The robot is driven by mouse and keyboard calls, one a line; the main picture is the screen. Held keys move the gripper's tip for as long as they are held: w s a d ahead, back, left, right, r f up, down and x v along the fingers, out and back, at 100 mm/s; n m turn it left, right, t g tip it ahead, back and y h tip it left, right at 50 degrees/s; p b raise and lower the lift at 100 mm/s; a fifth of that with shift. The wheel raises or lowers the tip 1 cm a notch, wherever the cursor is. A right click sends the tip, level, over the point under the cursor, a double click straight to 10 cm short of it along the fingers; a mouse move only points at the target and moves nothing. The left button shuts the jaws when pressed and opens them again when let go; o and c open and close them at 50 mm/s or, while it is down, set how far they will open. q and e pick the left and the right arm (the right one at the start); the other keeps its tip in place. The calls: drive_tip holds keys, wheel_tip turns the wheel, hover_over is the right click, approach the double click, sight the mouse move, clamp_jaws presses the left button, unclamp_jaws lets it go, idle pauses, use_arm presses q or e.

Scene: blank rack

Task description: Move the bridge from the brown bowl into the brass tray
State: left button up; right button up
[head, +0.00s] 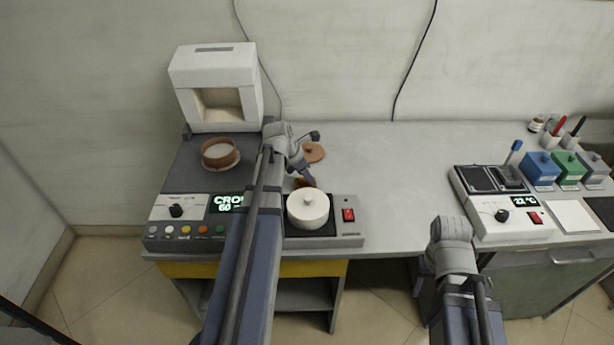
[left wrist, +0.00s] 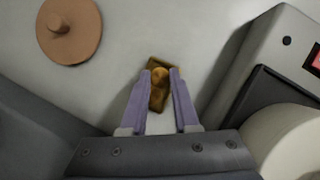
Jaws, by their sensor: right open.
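My left gripper (head: 308,179) has its fingers around the gold-coloured bridge (left wrist: 159,75), which fills the gap between the fingertips in the left wrist view. The small brass tray (left wrist: 156,104) is directly below the fingertips; whether the bridge touches it I cannot tell. In the head view a bit of the tray (head: 298,183) shows beside the gripper, and the bridge is hidden. The brown bowl (head: 232,162) stands on the dark top of the furnace unit at left. My right gripper (head: 418,283) is open, low in front of the bench, mostly hidden by its wrist.
A brown lid with a knob (head: 313,152) lies just behind the tray. A white furnace (head: 216,85) is at left. The bench middle (head: 390,180) is clear.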

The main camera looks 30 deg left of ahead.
use_arm(q)
drive_tip(key=shift+s+d+g+p, duration=0.2)
drive_tip(key=shift+s+g+p, duration=0.1)
drive_tip(key=shift+p, duration=0.45)
drive_tip(key=p+v, duration=1.1)
drive_tip(key=shift+w+a+r, duration=0.15)
drive_tip(key=shift+a+r, duration=0.15)
drive_tip(key=shift+r, duration=0.15)
use_arm(e)
wheel_tip(320, 180, up, 12)
drive_tip(key=shift+w+f, duration=0.2)
drive_tip(key=shift+w, duration=0.2)
drive_tip(key=shift+a, duration=0.1)
